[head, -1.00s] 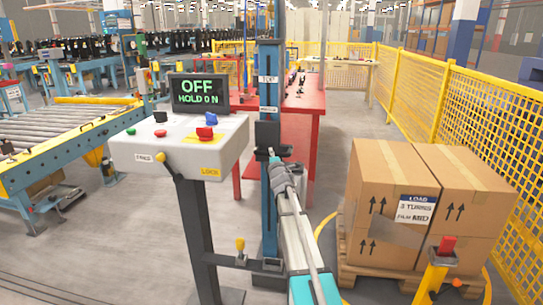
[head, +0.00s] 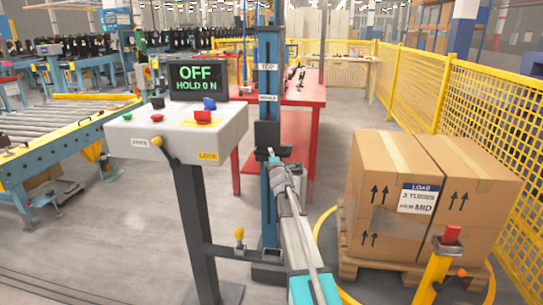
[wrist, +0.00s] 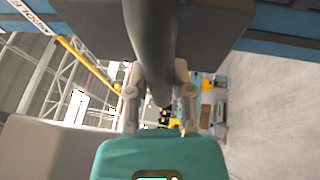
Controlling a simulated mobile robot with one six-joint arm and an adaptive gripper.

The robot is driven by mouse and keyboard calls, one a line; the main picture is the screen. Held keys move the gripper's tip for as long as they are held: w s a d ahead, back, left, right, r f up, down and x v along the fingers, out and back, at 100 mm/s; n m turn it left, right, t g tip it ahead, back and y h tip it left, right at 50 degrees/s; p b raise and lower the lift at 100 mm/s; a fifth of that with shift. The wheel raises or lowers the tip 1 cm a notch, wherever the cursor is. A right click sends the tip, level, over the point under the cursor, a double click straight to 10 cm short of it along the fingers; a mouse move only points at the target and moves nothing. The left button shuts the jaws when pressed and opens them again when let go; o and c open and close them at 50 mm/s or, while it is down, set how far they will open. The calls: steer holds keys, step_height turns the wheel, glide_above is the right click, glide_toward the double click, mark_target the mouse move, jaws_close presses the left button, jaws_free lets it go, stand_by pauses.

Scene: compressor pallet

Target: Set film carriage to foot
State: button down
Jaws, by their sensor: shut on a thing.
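The film carriage (head: 267,135) is a dark block on the blue mast (head: 267,185), below the MIDDLE label (head: 268,98) and well above the mast's bottom. My gripper (head: 274,158) is at the carriage's near side. In the wrist view my gripper (wrist: 160,92) has its two fingers on either side of a dark round bar (wrist: 152,45), shut on it; this looks like the carriage's handle. A dark block, likely the carriage (wrist: 210,28), lies behind the bar. No foot label can be read; my arm hides part of the lower mast.
A control box (head: 178,130) reads OFF and HOLD on its screen (head: 197,79); its yellow-knobbed lever (head: 158,142) is by the FREE label. Cartons (head: 390,190) stand on a pallet (head: 385,272) at right. A yellow post (head: 435,275) stands in front. A red table (head: 305,95) is behind.

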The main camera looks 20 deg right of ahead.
step_height(320, 180, down, 8)
steer(key=b, duration=0.7)
steer(key=shift+s+r, duration=0.1)
steer(key=shift+s, duration=0.05)
steer(key=shift+c, duration=2.4)
jaws_free()
